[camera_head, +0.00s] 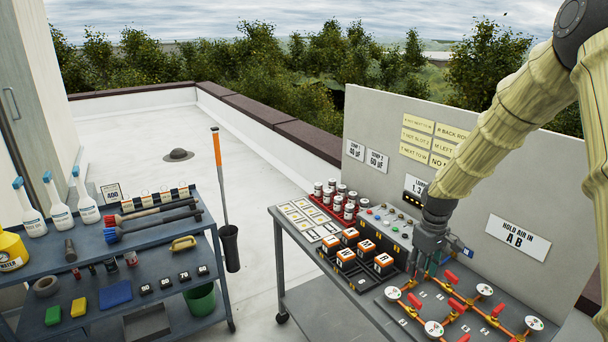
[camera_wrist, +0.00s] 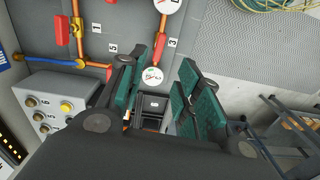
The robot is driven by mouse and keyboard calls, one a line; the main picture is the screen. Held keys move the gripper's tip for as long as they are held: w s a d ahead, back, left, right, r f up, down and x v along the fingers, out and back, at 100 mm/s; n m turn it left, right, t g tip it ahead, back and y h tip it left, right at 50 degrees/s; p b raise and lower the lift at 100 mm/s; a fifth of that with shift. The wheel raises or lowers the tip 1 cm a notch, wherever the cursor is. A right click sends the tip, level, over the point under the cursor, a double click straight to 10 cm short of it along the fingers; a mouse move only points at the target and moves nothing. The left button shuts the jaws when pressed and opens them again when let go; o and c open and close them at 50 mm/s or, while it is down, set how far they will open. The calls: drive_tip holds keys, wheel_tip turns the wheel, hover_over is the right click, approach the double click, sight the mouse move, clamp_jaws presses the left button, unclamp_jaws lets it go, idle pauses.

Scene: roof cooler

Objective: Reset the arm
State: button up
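My arm, in a cream ribbed sleeve, reaches down from the upper right in the head view. My gripper (camera_head: 424,258) points downward over the back of the right-hand bench, next to the sloped control box (camera_head: 378,222). In the wrist view my gripper (camera_wrist: 158,82) shows two green-padded fingers standing apart. I see nothing held between them. A round white gauge (camera_wrist: 152,75) and a dark block show in the gap, beyond the fingers. The head view does not show whether the fingertips touch anything.
Orange pipes with red valve handles and gauges (camera_head: 433,328) lie close to my gripper. Orange-topped blocks (camera_head: 345,258) and red-and-white cans (camera_head: 349,210) stand to its left. An upright grey board (camera_head: 515,195) stands behind. A tool cart (camera_head: 215,255) is at left; open roof lies between.

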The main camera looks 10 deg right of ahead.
drive_tip(key=shift+m, duration=0.4)
drive_tip(key=s+a+f, duration=0.2)
drive_tip(key=f, duration=0.2)
drive_tip(key=s+a+f, duration=0.2)
drive_tip(key=f, duration=0.3)
drive_tip(key=s+a+f, duration=0.2)
drive_tip(key=a+f, duration=0.1)
drive_tip(key=f, duration=0.1)
drive_tip(key=shift+f, duration=0.15)
drive_tip(key=s+a+f+m, duration=0.1)
drive_tip(key=s+a+f, duration=0.4)
drive_tip(key=s+f, duration=0.35)
drive_tip(key=s+a+f+m, duration=0.1)
drive_tip(key=s+a+f, duration=0.3)
drive_tip(key=s+f, duration=0.4)
drive_tip(key=s+a+f+m, duration=0.1)
drive_tip(key=s+a, duration=0.1)
drive_tip(key=s, duration=0.7)
drive_tip(key=s+a+f, duration=0.1)
drive_tip(key=s+a, duration=0.1)
drive_tip(key=s, duration=0.6)
wheel_tip(320, 180, down, 6)
drive_tip(key=b, duration=0.6)
drive_tip(key=shift+f, duration=0.2)
